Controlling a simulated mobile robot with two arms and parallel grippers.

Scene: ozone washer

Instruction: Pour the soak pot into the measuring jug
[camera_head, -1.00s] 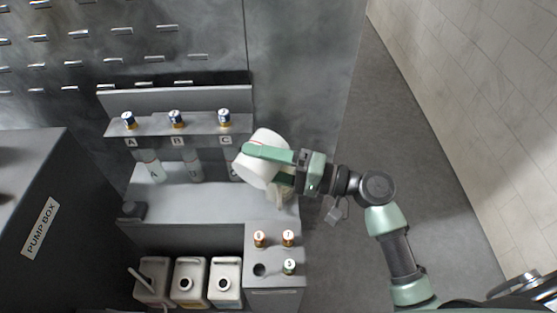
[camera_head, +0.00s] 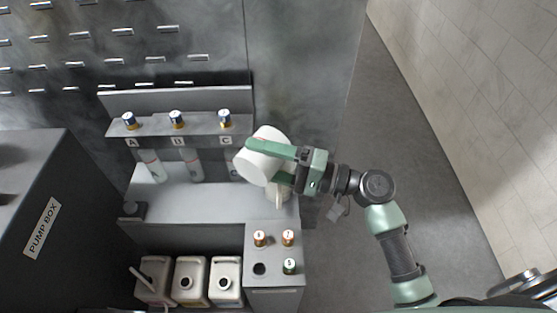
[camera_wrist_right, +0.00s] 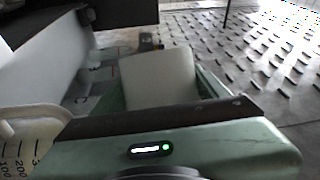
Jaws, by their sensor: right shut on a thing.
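The soak pot (camera_head: 258,169) is a plain white vessel, tilted on its side in the head view, above the right end of the grey bench. My right gripper (camera_head: 266,160) is shut on it, with its green fingers on either side; the pot's white wall (camera_wrist_right: 160,78) also shows between the fingers in the right wrist view. The measuring jug (camera_head: 279,195) stands below the pot, mostly hidden by pot and gripper. In the right wrist view the jug (camera_wrist_right: 28,135) shows its pale rim and printed scale marks at lower left. I cannot see any liquid flowing. My left gripper is out of view.
A rack (camera_head: 200,124) with blue-capped taps A, B and C stands behind, with tubes below. A grey block (camera_head: 274,280) with numbered caps and several white canisters (camera_head: 190,283) sit in front. The pump box (camera_head: 60,190) is at left. Floor at right is clear.

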